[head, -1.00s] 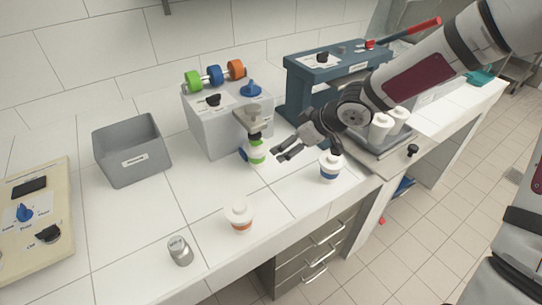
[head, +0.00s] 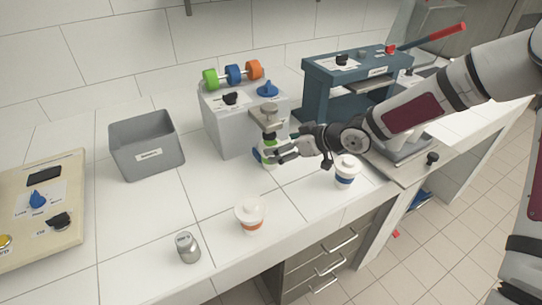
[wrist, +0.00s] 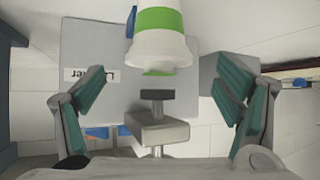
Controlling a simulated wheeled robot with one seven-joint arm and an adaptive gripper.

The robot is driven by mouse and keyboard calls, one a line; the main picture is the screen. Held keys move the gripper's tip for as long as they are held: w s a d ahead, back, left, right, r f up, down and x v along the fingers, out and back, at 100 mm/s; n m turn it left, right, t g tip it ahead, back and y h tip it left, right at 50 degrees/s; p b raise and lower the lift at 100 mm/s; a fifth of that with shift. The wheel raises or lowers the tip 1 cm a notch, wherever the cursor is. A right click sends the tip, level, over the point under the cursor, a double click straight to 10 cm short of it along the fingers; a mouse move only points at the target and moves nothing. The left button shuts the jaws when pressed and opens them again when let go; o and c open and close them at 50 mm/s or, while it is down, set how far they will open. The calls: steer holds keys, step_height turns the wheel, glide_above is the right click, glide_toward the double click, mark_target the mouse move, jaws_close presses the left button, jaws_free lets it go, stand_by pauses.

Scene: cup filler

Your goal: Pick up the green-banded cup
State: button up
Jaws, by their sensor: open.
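The green-banded cup (head: 267,152) stands under the nozzle of the grey filler box, partly hidden by my gripper in the head view. In the wrist view the cup (wrist: 158,35) shows at top centre, with its green band and white lower part, between and beyond the fingers. My gripper (head: 280,152) is open and level with the cup, its fingertips very close to it. In the wrist view my gripper (wrist: 165,95) has its two green-padded fingers spread wide, with nothing held. I cannot tell whether a finger touches the cup.
The filler box (head: 235,125) and its nozzle (head: 268,115) are close above and behind the cup. A blue-banded cup (head: 347,172) stands to the right, an orange-banded cup (head: 250,216) in front. A grey bin (head: 175,150), a metal weight (head: 188,247) and a blue press (head: 330,75) stand around.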

mark_target(275, 146)
steer(key=shift+x, duration=3)
steer(key=c, duration=1.4)
